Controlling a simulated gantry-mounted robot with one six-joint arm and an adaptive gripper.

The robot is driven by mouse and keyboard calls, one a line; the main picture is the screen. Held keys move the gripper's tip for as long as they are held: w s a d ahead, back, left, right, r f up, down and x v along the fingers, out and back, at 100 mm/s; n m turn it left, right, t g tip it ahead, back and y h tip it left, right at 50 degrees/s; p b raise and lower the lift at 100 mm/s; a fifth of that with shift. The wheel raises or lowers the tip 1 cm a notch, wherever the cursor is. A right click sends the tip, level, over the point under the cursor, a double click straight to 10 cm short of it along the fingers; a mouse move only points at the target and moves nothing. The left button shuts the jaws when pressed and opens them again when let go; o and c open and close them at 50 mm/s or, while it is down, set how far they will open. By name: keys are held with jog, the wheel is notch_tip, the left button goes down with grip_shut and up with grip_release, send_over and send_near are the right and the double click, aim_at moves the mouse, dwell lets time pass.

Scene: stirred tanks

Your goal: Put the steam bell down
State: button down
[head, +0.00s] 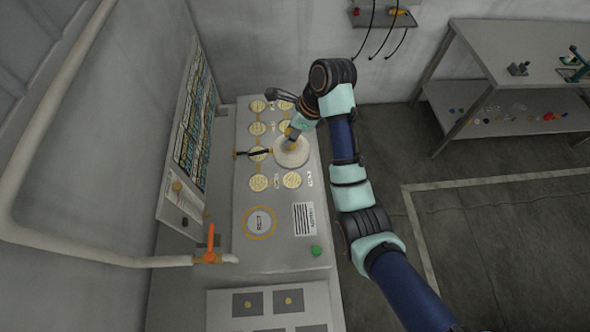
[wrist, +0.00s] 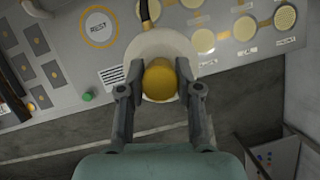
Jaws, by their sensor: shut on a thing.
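The steam bell is a pale, round, dome-like piece (head: 291,155) with a yellow knob on top (wrist: 160,80). My gripper (wrist: 160,92) is shut on this knob, one finger on each side. In the head view my gripper (head: 293,138) is over the bell, at the right side of the panel's yellow discs. The bell covers part of the panel; whether it touches the surface or hangs just above it, I cannot tell. A grey round spot with an orange ring, lettered like "REST" (head: 260,221), is bare; it also shows in the wrist view (wrist: 98,25).
Several yellow discs (head: 258,182) line the panel (head: 285,255). A black bar (head: 248,153) lies beside the bell. A white label (head: 304,219) and green button (head: 315,251) are near the ringed spot. An orange-handled valve (head: 210,243) stands at the panel's left edge.

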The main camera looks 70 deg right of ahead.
aim_at(308, 150)
notch_tip(308, 150, down, 18)
jog(key=b, duration=0.3)
jog(key=shift+f+b, duration=0.2)
jog(key=shift+b, duration=0.2)
jog(key=shift+f, duration=0.15)
jog(key=c, duration=0.8)
grip_release()
jog(key=p+v, duration=0.1)
jog(key=v, duration=1.1)
jog(key=shift+w, duration=0.1)
